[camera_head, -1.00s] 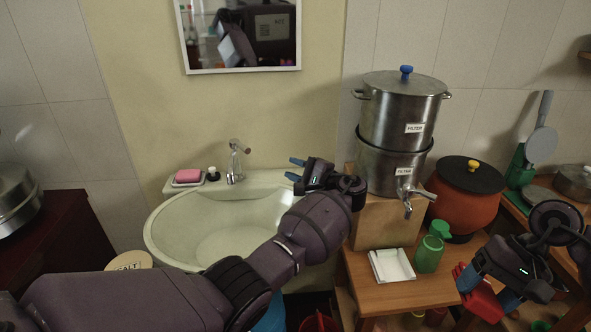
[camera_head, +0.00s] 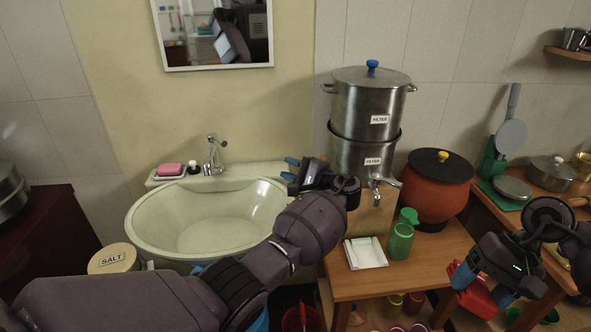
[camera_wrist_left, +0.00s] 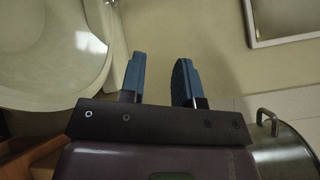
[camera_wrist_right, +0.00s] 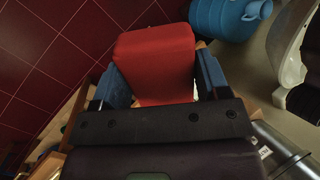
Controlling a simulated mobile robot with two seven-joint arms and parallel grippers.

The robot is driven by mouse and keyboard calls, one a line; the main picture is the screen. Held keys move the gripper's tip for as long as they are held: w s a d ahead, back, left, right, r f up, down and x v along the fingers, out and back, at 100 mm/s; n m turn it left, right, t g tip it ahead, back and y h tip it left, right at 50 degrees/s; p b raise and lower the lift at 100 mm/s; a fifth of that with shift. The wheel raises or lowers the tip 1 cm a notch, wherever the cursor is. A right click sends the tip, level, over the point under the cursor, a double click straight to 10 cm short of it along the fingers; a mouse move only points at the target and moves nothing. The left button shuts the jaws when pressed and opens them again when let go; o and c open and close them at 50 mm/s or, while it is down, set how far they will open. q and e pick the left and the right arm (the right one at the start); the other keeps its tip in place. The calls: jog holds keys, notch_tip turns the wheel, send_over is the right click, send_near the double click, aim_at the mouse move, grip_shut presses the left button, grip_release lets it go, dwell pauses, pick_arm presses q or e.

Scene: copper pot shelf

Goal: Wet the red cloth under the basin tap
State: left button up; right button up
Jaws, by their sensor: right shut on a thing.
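My right gripper (camera_wrist_right: 155,85) is shut on the red cloth (camera_wrist_right: 155,55), which spans between its fingers in the right wrist view. In the head view the red cloth (camera_head: 478,292) hangs at the lower right, beside the wooden table. The basin (camera_head: 205,222) stands on the left with its chrome tap (camera_head: 212,155) at the back rim. My left gripper (camera_head: 292,170) is open and empty, just right of the basin and tap. Its two blue fingers (camera_wrist_left: 160,80) are apart in the left wrist view.
A steel filter (camera_head: 365,120) with its own tap stands right of the basin. A salt tub (camera_head: 112,259) is left of the basin. A blue jug (camera_wrist_right: 228,18) lies low.

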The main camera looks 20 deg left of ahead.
pick_arm(q)
jog(key=w+d+t+h, duration=0.4)
jog(key=h, duration=0.1)
jog(key=shift+w+r, duration=0.3)
jog(key=shift+r, duration=0.1)
jog(key=shift+d, duration=0.1)
